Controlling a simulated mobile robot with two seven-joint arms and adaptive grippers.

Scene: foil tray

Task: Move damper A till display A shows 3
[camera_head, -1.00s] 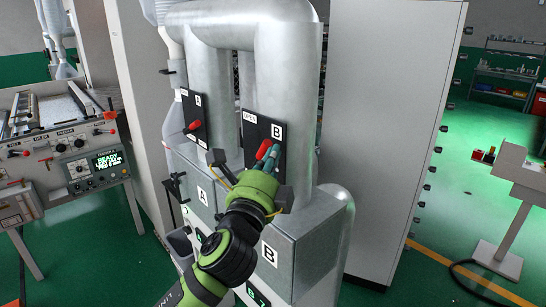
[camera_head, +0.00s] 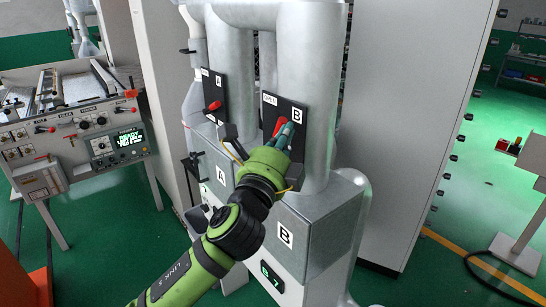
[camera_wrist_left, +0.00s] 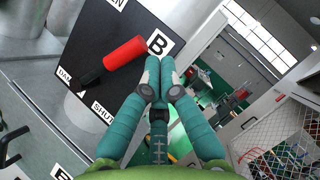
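Damper A has a red handle (camera_head: 212,106) on a dark plate marked A, on the left duct. Damper B has a red handle (camera_head: 279,127) on a dark plate (camera_head: 298,112) marked B. My left gripper (camera_head: 287,132) is in front of plate B, beside damper B's handle. In the left wrist view its teal fingers (camera_wrist_left: 157,77) are together, with nothing seen between them; the red handle (camera_wrist_left: 125,53) lies to their left. Display B (camera_head: 271,277) seems to read 6.7. Display A is hidden behind my left arm. My right gripper is out of view.
The metal boxes marked A (camera_head: 221,174) and B (camera_head: 285,234) stand below the ducts. A tall grey cabinet (camera_head: 412,120) stands to the right. A control bench (camera_head: 85,135) with a lit screen is at the left.

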